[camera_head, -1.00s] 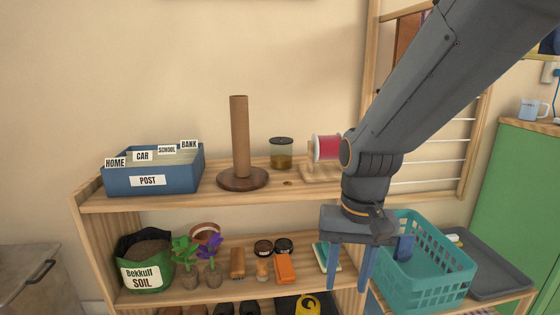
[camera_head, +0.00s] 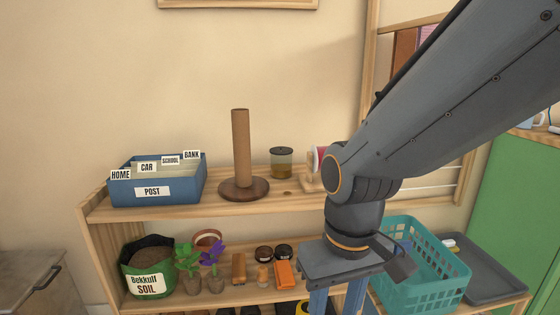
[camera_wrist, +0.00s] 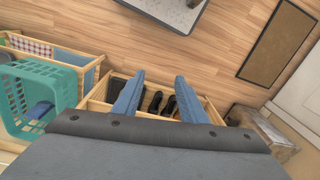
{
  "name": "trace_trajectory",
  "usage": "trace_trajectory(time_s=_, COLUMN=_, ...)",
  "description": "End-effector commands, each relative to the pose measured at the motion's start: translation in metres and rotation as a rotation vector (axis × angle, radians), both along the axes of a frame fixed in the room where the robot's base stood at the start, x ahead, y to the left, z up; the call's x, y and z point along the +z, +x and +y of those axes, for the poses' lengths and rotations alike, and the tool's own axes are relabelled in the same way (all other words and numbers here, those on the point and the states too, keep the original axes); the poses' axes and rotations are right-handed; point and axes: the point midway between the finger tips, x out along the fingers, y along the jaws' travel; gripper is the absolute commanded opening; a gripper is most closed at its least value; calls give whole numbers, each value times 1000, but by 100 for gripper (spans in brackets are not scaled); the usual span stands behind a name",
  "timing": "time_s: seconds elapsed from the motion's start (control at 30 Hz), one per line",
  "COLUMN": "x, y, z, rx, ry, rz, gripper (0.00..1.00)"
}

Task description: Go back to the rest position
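My gripper (camera_head: 337,302) hangs pointing down in front of the shelf unit (camera_head: 110,213), its blue fingers cut off by the lower edge of the head view. In the wrist view my gripper (camera_wrist: 157,98) shows two blue fingers spread apart with nothing between them. Floor and dark shoes (camera_wrist: 168,105) on a low shelf show beyond the fingers. My arm reaches in from the upper right and covers part of the red spool (camera_head: 318,158).
A teal basket (camera_head: 440,292) with a blue item inside stands close right of my gripper, beside a grey tray (camera_head: 490,270). The top shelf holds a blue post box (camera_head: 180,190), a paper-roll stand (camera_head: 241,150) and a jar (camera_head: 281,165). Plants and small goods fill the middle shelf.

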Motion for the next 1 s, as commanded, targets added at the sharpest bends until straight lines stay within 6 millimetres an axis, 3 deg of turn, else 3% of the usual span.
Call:
trace_trajectory(time_s=0.27, x=39, y=0, z=-25, rx=-82, ry=-11, rz=3, gripper=39)
trace_trajectory(time_s=0.7, x=110, y=-6, z=-85, rx=-256, ry=-33, rz=7, gripper=39)
trace_trajectory(time_s=1.0, x=130, y=-10, z=-106, rx=-317, ry=-40, rz=9, gripper=39)
